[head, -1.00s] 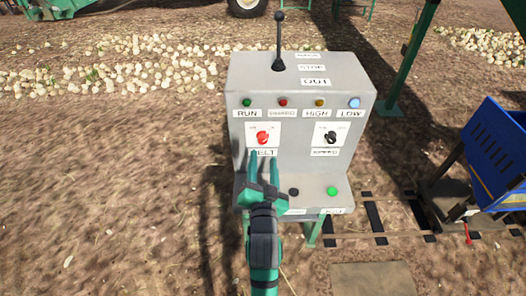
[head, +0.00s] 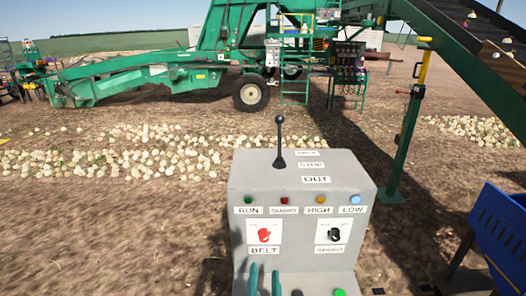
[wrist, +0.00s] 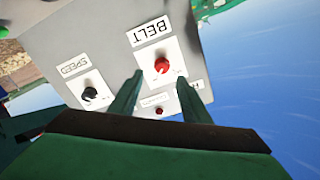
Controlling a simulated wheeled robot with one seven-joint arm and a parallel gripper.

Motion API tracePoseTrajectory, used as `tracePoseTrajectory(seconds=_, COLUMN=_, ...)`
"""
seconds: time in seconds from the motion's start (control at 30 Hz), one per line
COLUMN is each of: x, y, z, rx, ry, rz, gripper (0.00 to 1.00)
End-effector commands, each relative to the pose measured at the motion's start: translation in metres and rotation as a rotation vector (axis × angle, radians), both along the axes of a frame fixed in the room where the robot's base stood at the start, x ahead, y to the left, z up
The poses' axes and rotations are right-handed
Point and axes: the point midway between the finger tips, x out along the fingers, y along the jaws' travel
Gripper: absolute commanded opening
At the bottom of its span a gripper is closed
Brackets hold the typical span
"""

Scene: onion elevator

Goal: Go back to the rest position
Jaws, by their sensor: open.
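My gripper (head: 264,280) shows at the bottom edge of the head view, only its two fingertips visible, in front of the grey control box (head: 240,200) and below the red BELT knob (head: 264,235). In the wrist view my gripper (wrist: 158,95) is open, with its two fingers apart and nothing between them that it holds. The red BELT knob (wrist: 162,65) shows beyond the fingertips, apparently clear of them. The black SPEED knob (head: 335,235) is to the right in the head view, and at lower left in the wrist view (wrist: 90,94).
A black lever (head: 280,145) stands up from the box top. Small RUN, GUARD, HIGH and LOW lamps line its face. A blue bin (head: 500,235) and a green post (head: 405,150) are at right. Onions (head: 110,155) lie behind, before a green machine (head: 180,75).

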Motion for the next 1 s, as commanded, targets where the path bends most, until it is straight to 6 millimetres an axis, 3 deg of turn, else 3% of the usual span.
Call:
tracePoseTrajectory(seconds=0.2, x=-0.052, y=-0.002, z=-0.053, rx=-0.085, ry=0.046, rz=0.002, gripper=0.43)
tracePoseTrajectory(seconds=0.5, x=-0.139, y=-0.001, z=-0.108, rx=-0.217, ry=0.099, rz=0.016, gripper=0.43)
tracePoseTrajectory(seconds=0.7, x=-0.2, y=0.0, z=-0.131, rx=-0.302, ry=0.135, rz=0.028, gripper=0.43)
tracePoseTrajectory(seconds=1.0, x=-0.292, y=0.002, z=-0.144, rx=-0.421, ry=0.187, rz=0.047, gripper=0.43)
